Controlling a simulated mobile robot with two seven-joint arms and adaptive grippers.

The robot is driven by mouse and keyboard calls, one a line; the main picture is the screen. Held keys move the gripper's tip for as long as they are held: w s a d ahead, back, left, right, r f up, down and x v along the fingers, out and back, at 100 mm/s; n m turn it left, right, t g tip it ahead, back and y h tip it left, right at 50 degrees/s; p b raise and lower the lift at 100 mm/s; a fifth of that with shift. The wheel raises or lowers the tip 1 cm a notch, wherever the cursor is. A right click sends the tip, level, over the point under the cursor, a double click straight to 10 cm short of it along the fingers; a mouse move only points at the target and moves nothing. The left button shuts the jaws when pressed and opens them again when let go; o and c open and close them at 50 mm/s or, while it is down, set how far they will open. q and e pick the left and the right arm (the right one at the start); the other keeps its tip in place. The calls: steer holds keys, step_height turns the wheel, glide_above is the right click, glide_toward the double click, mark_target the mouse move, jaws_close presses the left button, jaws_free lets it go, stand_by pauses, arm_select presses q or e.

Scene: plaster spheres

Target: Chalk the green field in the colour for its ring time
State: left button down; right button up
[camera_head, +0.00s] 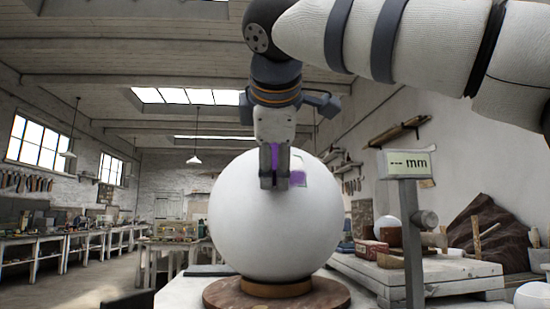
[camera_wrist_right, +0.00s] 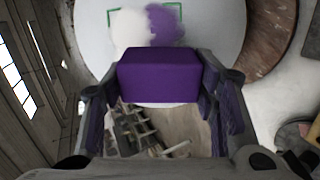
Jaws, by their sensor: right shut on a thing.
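A large white plaster sphere (camera_head: 285,225) stands on a round brown wooden base (camera_head: 325,296). My right gripper (camera_head: 273,183) is in front of the sphere's upper part, shut on a purple chalk block (camera_wrist_right: 160,75). A sliver of the chalk also shows between the fingers in the head view (camera_head: 275,157). Green corner marks (camera_wrist_right: 112,17) frame a field on the sphere. Purple chalk (camera_wrist_right: 165,25) covers the field's right part; its left part looks whitish. In the head view a purple patch (camera_head: 298,178) shows right of the fingers. I cannot tell whether the chalk touches the sphere. My left gripper is out of view.
A post with a display (camera_head: 408,163) reading "-- mm" stands to the right. Behind it a light bench (camera_head: 440,272) holds boxes and a small white ball in a brown holder. Cluttered workbenches (camera_head: 60,240) line the left wall, with open floor before them.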

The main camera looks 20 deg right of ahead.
steer(key=shift+w+d+f, duration=0.15)
steer(key=shift+w+f, duration=0.05)
steer(key=shift+w, duration=0.15)
steer(key=shift+s+f, duration=0.4)
steer(key=shift+f, duration=0.45)
steer(key=shift+w+d+r, duration=0.1)
steer(key=shift+w+r, duration=0.35)
steer(key=shift+r, duration=0.4)
steer(key=shift+w+d+r, duration=0.1)
steer(key=shift+w+r, duration=0.3)
steer(key=shift+r, duration=0.45)
steer(key=shift+s+a+f, duration=0.1)
steer(key=shift+s+f, duration=0.15)
steer(key=shift+f, duration=0.35)
steer(key=shift+s+a+f, duration=0.1)
steer(key=shift+s+f, duration=0.15)
steer(key=shift+f, duration=0.3)
steer(key=shift+s+a+f, duration=0.1)
steer(key=shift+s+f, duration=0.15)
steer(key=shift+f, duration=0.35)
steer(key=shift+w+d+r, duration=0.1)
steer(key=shift+w+r, duration=0.15)
steer(key=shift+r, duration=0.35)
steer(key=shift+w+d+r, duration=0.1)
steer(key=shift+w+r, duration=0.15)
steer(key=shift+r, duration=0.35)
steer(key=shift+w+d+r, duration=0.1)
steer(key=shift+w+r, duration=0.15)
steer(key=shift+r, duration=0.35)
steer(key=shift+s+f, duration=0.1)
